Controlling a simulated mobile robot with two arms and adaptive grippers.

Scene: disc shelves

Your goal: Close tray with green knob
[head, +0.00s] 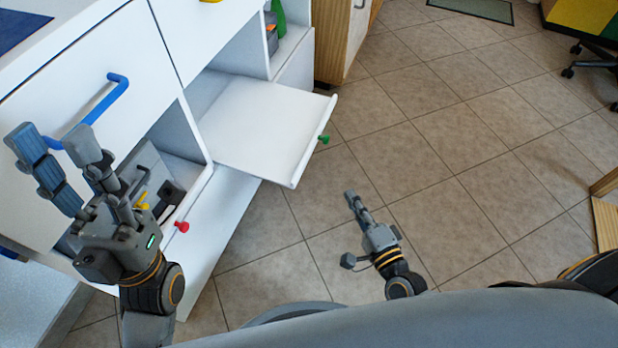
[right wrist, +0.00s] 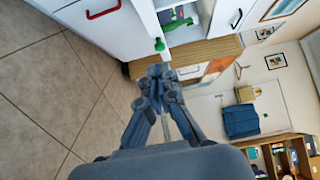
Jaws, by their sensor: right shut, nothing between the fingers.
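The white tray (head: 262,128) is pulled out of its shelf slot and sticks out over the floor. Its green knob (head: 323,139) is on the front edge; it also shows in the right wrist view (right wrist: 159,45), just beyond my fingertips. My right gripper (head: 352,197) is shut and empty, over the floor in front of the tray and apart from the knob. It also shows in the right wrist view (right wrist: 158,72). My left gripper (head: 56,145) is open with fingers spread, in front of the white cabinet by the blue handle, away from the tray.
A blue handle (head: 113,90) is on the white drawer front at left. A wooden cabinet (head: 330,45) stands beyond the shelf. The tiled floor (head: 440,140) to the right is clear.

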